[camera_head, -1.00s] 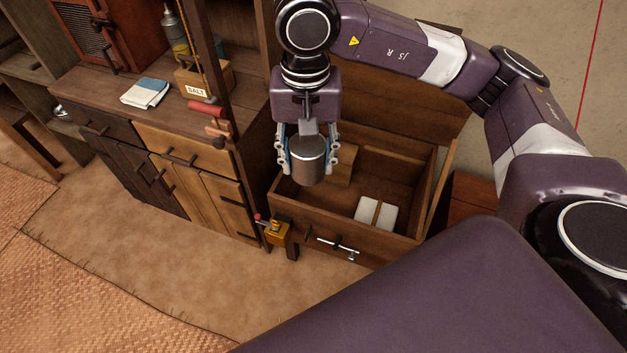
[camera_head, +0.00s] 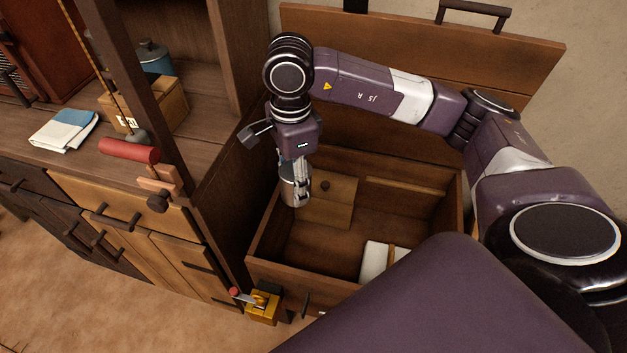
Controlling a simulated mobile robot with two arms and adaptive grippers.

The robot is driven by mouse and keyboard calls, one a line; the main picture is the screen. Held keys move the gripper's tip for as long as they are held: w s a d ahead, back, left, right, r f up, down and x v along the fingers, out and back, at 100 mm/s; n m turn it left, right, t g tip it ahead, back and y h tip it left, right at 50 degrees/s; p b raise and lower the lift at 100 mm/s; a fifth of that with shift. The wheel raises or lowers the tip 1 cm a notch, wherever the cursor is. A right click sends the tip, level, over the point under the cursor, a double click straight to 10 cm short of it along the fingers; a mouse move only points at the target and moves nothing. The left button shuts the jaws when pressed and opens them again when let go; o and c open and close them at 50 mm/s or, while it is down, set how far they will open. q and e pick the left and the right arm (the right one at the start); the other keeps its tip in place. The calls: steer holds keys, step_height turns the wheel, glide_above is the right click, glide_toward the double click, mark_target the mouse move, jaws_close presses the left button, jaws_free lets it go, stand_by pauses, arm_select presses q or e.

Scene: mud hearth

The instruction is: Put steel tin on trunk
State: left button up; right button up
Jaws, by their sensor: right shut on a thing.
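My right gripper (camera_head: 299,194) is shut on the steel tin (camera_head: 287,190), a small grey metal cylinder. The fingers hide part of the tin. It hangs over the left back part of the open wooden trunk (camera_head: 301,273), in front of the small inner box; its exact height above the trunk floor I cannot tell. The trunk's lid (camera_head: 400,45) stands raised against the wall. My left gripper is not in view.
Inside the trunk are a small wooden box (camera_head: 333,205) with a dark knob and a pale block (camera_head: 374,260). A wooden cabinet (camera_head: 200,215) stands close on the left, with a folded cloth (camera_head: 64,130) on it. A yellow padlock (camera_head: 262,306) hangs at the trunk's front corner.

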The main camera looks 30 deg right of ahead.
step_height(320, 180, down, 13)
steer(key=w+d+m+b, duration=0.1)
steer(key=d+m+b, duration=0.2)
steer(key=m+b, duration=0.95)
steer(key=b, duration=0.3)
glide_above(312, 262)
step_height(312, 262, down, 11)
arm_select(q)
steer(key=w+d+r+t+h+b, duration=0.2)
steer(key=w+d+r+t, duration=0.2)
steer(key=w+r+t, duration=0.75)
arm_select(e)
step_height(312, 262, down, 16)
steer(key=shift+r+b, duration=0.2)
steer(key=shift+b, duration=0.6)
step_height(312, 262, down, 4)
steer(key=shift+b, duration=0.6)
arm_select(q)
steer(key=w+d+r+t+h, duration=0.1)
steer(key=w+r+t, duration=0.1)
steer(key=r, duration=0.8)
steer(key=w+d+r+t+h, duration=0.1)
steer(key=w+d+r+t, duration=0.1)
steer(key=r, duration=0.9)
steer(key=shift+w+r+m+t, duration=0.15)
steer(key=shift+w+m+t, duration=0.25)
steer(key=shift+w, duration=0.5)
